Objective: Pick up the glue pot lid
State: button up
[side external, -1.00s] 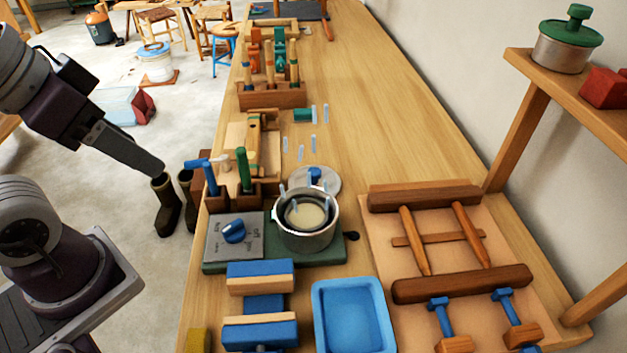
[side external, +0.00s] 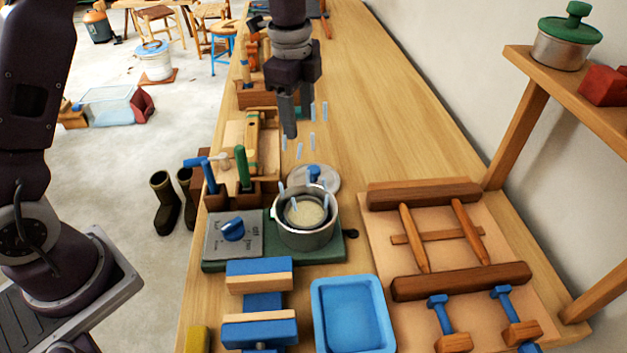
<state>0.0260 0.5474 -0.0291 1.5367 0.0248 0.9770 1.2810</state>
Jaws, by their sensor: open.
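The glue pot (side external: 306,237) is a round metal pot with pale contents, standing open on the hotplate (side external: 225,255). A round grey lid (side external: 327,183) with a blue knob lies on the bench just behind the pot, its near edge partly hidden by the pot. My gripper (side external: 289,130) points down above the bench, behind and slightly left of the lid in the picture. It is open, seen nearly side-on, with nothing in its fingers and apart from the lid.
Pale upright pegs (side external: 312,140) stand near my gripper. A tool block (side external: 240,185) with blue and green handles is left of the lid. A blue tray (side external: 353,315) and wooden frame parts (side external: 460,282) lie nearer. A green-lidded pot (side external: 565,45) stands on the right shelf.

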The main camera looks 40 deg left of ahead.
aim_at(314, 169)
jog(key=w+f+m, duration=0.1)
jog(key=f, duration=0.1)
jog(key=w+f+m, duration=0.1)
jog(key=f, duration=0.2)
jog(key=w+f+m+g, duration=0.1)
jog(key=f, duration=0.1)
jog(key=shift+w+d+f, duration=0.25)
jog(key=shift+f, duration=0.15)
notch_tip(314, 169, down, 7)
jog(key=shift+d+r, duration=0.1)
jog(key=shift+r, duration=0.1)
grip_shut()
